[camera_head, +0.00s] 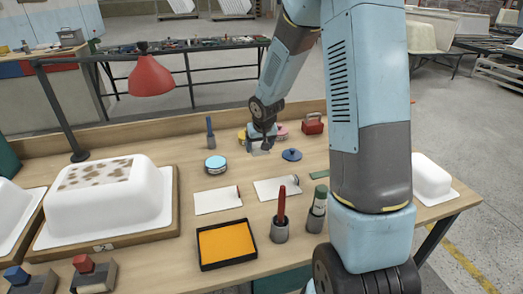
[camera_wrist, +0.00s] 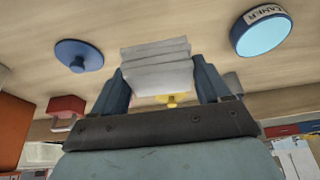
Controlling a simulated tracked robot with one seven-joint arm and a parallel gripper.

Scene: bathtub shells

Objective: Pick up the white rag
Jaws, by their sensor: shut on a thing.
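The white rag (camera_wrist: 156,68) is a folded stack of pale layers between the two blue fingers of my gripper (camera_wrist: 158,84) in the wrist view. My gripper is shut on it. In the head view my gripper (camera_head: 262,142) points down over the back middle of the workbench, and a small pale part of the rag (camera_head: 260,149) shows below it. I cannot tell whether the rag touches the bench.
A light-blue tin (camera_head: 215,166) stands left of my gripper, and a blue disc (camera_head: 291,155) lies to the right. A red box (camera_head: 312,125) is behind. White sheets (camera_head: 217,201), an orange-filled tray (camera_head: 210,265) and a white tub shell (camera_head: 110,215) are nearer.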

